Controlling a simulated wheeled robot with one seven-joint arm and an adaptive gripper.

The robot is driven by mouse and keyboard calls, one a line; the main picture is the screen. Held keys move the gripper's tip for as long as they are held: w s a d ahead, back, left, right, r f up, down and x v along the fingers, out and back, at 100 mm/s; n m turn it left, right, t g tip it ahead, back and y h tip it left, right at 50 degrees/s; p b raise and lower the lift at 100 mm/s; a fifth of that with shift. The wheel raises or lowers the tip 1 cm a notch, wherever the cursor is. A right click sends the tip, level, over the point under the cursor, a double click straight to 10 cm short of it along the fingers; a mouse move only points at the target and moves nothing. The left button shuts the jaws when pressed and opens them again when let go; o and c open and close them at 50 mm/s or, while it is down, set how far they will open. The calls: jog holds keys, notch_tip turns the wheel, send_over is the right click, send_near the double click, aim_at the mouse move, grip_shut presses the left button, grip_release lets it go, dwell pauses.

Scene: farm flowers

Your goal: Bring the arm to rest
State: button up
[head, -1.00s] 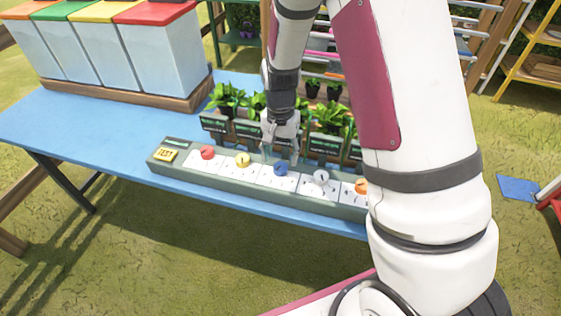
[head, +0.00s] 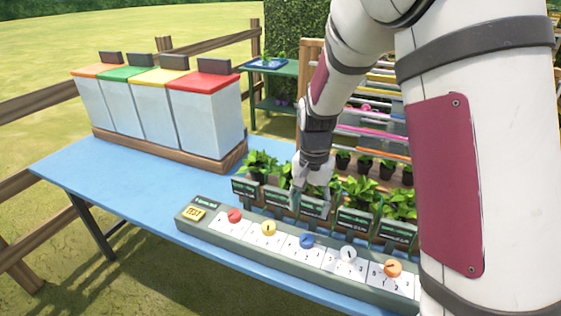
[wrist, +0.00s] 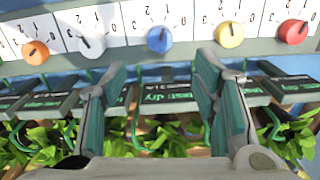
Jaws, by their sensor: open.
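My arm reaches down from the upper right in the head view. My gripper (head: 298,190) hangs just above the row of potted plants, behind the dial panel. In the wrist view my gripper (wrist: 160,75) has its two fingers apart with nothing held between them. The dial panel (head: 190,214) carries a red dial (head: 235,215), a yellow dial (head: 268,228), a blue dial (head: 306,241), a white dial (head: 348,254) and an orange dial (head: 393,268). In the wrist view the blue dial (wrist: 159,40) lies beyond the gap between the fingers.
The blue table (head: 120,185) holds several bins with coloured lids (head: 205,115) at the back left. Plants with dark labels (head: 259,165) stand close under my gripper. A shelf rack (head: 375,125) is behind. The table's left part is clear.

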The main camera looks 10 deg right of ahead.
jog(key=s+r+n+t, duration=0.3)
jog(key=s+r+n, duration=0.3)
jog(key=s+r, duration=1.1)
jog(key=s+r+n+t, duration=0.1)
jog(key=s+n, duration=0.1)
jog(key=s, duration=0.6)
jog(key=shift+s+d+r, duration=0.15)
jog(key=shift+r, duration=0.05)
dwell(0.4)
